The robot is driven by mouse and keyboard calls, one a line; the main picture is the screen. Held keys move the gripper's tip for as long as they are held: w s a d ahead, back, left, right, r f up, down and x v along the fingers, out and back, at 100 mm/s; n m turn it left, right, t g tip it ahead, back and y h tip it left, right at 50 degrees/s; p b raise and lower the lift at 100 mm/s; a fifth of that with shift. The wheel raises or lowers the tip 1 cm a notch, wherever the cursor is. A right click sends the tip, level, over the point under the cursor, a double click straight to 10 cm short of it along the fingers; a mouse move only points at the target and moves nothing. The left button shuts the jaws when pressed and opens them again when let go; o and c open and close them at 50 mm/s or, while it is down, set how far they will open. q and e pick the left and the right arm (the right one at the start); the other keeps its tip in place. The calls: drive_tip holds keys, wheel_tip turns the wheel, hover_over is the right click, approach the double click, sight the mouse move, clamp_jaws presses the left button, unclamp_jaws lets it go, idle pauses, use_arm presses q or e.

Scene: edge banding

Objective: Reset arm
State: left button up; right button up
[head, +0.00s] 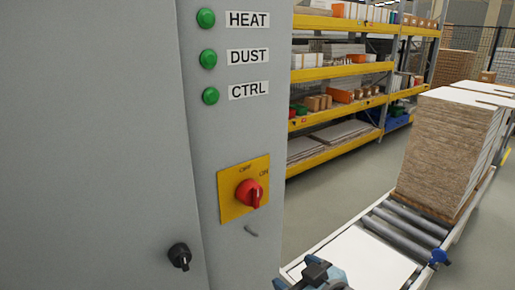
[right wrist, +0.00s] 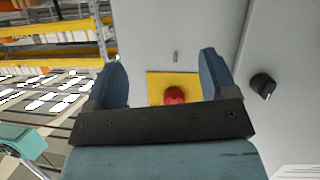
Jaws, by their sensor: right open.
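My right gripper (head: 315,274) shows at the bottom edge of the head view, below and to the right of the red rotary switch (head: 250,193). The switch sits on a yellow plate (head: 229,208) on the grey cabinet (head: 110,130). In the right wrist view the gripper (right wrist: 162,70) has its two blue fingers wide apart with nothing between them. The red knob (right wrist: 174,96) shows beyond the palm, between the fingers and apart from them. I cannot tell which marking the knob points to. My left gripper is not in view.
Green lamps labelled HEAT (head: 206,18), DUST (head: 208,57) and CTRL (head: 210,96) are above the switch. A black knob (head: 180,256) is on the cabinet door. A roller conveyor (head: 400,232) carries a board stack (head: 447,150). Yellow shelving (head: 340,72) stands behind open floor.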

drive_tip(key=s+d+f+m+h, duration=0.1)
drive_tip(key=s+d+f, duration=0.2)
drive_tip(key=f, duration=0.7)
drive_tip(key=s+d+f+m+h, duration=0.1)
drive_tip(key=s+d+f, duration=0.3)
drive_tip(key=s+f, duration=0.4)
drive_tip(key=s+d+f+m+h, duration=0.1)
drive_tip(key=s+d+f, duration=0.3)
drive_tip(key=f, duration=0.7)
drive_tip(key=shift+s+f+m+g+h, duration=0.3)
drive_tip(key=shift+s+m+g, duration=0.1)
drive_tip(key=shift+s+m, duration=0.55)
drive_tip(key=shift+a, duration=0.1)
